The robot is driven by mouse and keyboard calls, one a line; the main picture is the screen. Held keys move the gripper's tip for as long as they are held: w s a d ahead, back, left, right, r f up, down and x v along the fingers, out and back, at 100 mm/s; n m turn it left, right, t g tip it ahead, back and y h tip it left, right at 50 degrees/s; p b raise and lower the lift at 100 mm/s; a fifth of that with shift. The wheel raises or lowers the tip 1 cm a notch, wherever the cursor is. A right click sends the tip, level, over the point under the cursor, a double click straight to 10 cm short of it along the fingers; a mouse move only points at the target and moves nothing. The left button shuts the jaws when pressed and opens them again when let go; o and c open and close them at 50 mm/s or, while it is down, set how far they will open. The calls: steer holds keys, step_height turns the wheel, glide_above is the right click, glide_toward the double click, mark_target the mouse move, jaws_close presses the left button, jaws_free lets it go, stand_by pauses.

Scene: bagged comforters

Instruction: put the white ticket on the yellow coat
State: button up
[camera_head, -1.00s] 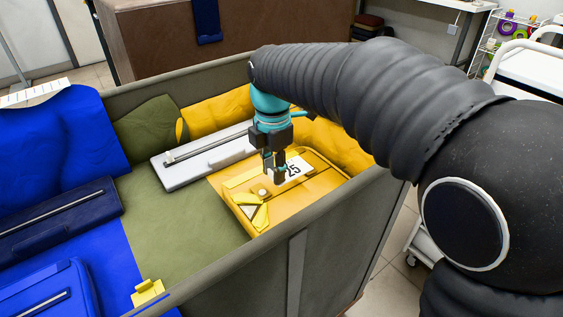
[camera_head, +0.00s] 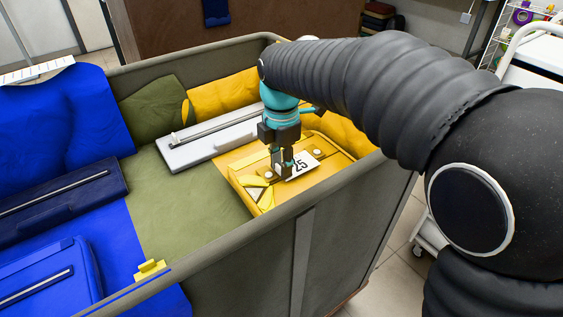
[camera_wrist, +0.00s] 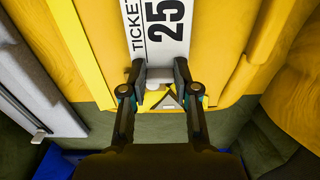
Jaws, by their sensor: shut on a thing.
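The white ticket (camera_wrist: 165,35) with "TICKET" and "25" shows in the wrist view, its near end between my fingertips. It also shows in the head view (camera_head: 302,164), flat over the yellow folded coat (camera_head: 325,151). My gripper (camera_head: 283,171) points down over the coat and is shut on the ticket's end; in the wrist view my gripper (camera_wrist: 163,82) has its fingers on both sides of that end. Whether the ticket touches the coat I cannot tell. A yellow triangular piece (camera_head: 259,195) lies at the coat's near left.
A grey-walled bin (camera_head: 340,213) surrounds the coat. A white flat case (camera_head: 210,139) lies left of it. Dark blue (camera_head: 60,190) and blue (camera_head: 45,275) cases lie on blue cloth further left. The olive cloth (camera_head: 185,200) between is clear.

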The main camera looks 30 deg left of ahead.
steer(key=shift+f, duration=0.35)
stand_by(0.3)
steer(key=o, duration=1.4)
steer(key=shift+r, duration=0.1)
steer(key=shift+r+p, duration=1)
steer(key=shift+r, duration=2.45)
